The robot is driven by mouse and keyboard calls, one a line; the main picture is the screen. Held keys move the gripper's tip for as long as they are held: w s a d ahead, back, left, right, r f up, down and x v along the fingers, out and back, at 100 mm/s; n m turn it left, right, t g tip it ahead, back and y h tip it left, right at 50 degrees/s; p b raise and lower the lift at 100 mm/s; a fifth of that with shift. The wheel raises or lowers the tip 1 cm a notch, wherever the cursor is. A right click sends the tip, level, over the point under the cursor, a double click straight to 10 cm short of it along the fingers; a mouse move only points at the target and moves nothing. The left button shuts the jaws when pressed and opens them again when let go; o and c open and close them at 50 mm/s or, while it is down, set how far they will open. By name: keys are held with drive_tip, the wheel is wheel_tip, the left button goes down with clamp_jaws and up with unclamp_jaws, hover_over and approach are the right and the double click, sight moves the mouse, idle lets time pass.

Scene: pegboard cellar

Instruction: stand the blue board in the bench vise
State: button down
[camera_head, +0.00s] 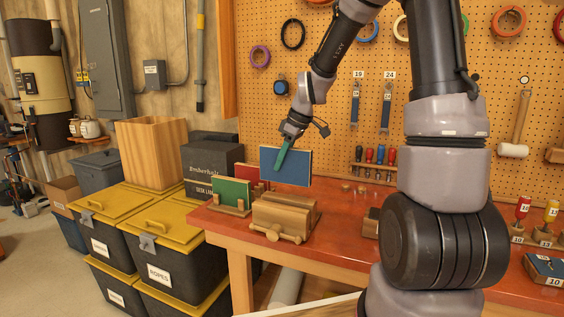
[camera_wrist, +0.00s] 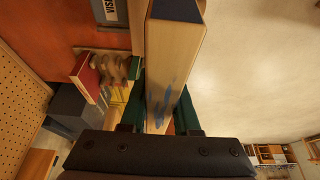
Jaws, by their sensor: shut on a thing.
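The blue board (camera_head: 297,168) is a flat panel with a blue face and pale wooden edges. My gripper (camera_head: 283,157), with green fingers, is shut on it and holds it roughly upright, just above or behind the wooden bench vise (camera_head: 275,217). Its lower edge shows above the vise's top in the head view; I cannot tell the depth between them. In the wrist view the board's pale wooden edge (camera_wrist: 172,55), marked with blue streaks, lies between the fingers (camera_wrist: 161,110). The vise stands at the left end of the red bench, with its jaw slot mostly hidden.
A green board (camera_head: 231,192) stands in a wooden holder left of the vise, with a red board (camera_head: 250,173) behind. The red workbench (camera_head: 345,250) carries screwdrivers (camera_head: 375,158) at the back. Black bins with yellow lids (camera_head: 160,238) stand left of it.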

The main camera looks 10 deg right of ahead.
sight(281, 178)
drive_tip(key=shift+w+f, duration=0.1)
drive_tip(key=shift+w, duration=0.25)
drive_tip(key=shift+w+f, duration=0.1)
drive_tip(key=shift+f, duration=2.8)
drive_tip(key=shift+f, duration=0.1)
drive_tip(key=shift+f, duration=1.45)
drive_tip(key=shift+f, duration=0.15)
drive_tip(key=shift+f, duration=0.85)
drive_tip(key=c, duration=0.6)
unclamp_jaws()
drive_tip(key=shift+o, duration=0.2)
